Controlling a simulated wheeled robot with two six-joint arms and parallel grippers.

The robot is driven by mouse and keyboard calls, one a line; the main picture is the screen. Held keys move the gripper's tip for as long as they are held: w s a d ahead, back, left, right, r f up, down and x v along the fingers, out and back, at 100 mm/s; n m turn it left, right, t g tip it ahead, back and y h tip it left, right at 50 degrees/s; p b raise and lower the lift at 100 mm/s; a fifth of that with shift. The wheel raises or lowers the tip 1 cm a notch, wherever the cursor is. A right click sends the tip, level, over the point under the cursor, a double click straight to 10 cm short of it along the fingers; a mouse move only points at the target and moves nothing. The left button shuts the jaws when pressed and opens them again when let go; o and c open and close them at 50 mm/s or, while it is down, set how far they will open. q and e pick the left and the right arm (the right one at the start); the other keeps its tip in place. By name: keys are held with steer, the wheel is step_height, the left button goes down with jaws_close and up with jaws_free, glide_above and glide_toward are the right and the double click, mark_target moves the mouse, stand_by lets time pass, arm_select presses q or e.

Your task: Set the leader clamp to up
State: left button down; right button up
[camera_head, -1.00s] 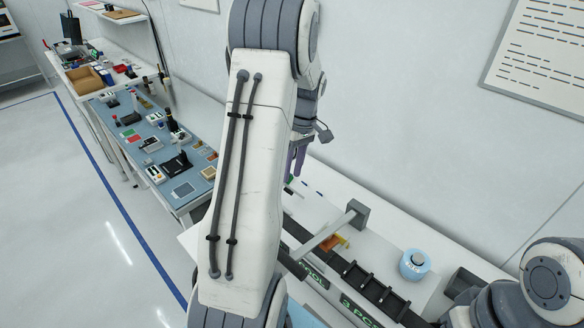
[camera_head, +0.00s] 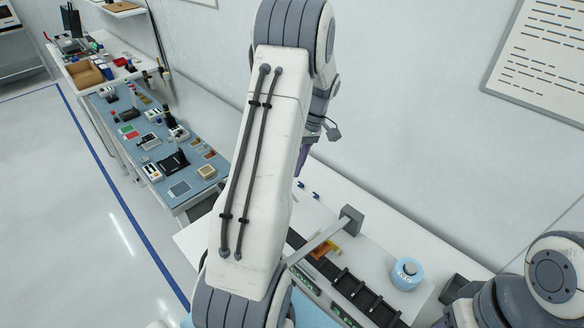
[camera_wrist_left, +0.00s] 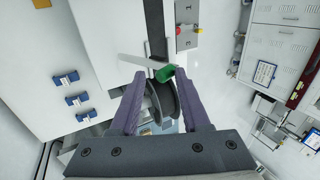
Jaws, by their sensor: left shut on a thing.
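In the left wrist view, a pale lever with a green tip (camera_wrist_left: 165,73) lies across the white machine just beyond my fingertips; it looks like the leader clamp, but I cannot be sure. My left gripper (camera_wrist_left: 160,80) has its purple fingers on either side of a dark grey reel (camera_wrist_left: 160,103) and is shut on it. The green tip is close to the right fingertip; I cannot tell whether they touch. In the head view my arm hides most of the left gripper; only a bit of purple finger (camera_head: 300,162) shows. My right gripper is out of view.
In the head view, a white bench holds a dark slotted track (camera_head: 355,291), a grey post with a bar (camera_head: 350,220) and a blue-and-white roll (camera_head: 407,273). A blue-topped table (camera_head: 180,188) with many small items stands at left. The wall is close behind the bench.

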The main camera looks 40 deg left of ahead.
arm_select(q)
steer(key=c, duration=0.8)
jaws_free()
steer(key=shift+w+d+f+t, duration=0.15)
steer(key=shift+w+f, duration=0.1)
steer(key=shift+f, duration=0.2)
steer(key=shift+w+d+f+t, duration=0.1)
steer(key=shift+w+f+t, duration=0.1)
steer(key=shift+f, duration=0.2)
steer(key=shift+o, duration=0.5)
steer(key=shift+w+f, duration=0.1)
steer(key=shift+w, duration=0.2)
steer(key=shift+s, duration=0.15)
steer(key=shift+c, duration=0.3)
steer(key=shift+a, duration=0.1)
steer(key=p+v, duration=0.4)
steer(key=v, duration=0.7)
steer(key=shift+s, duration=0.15)
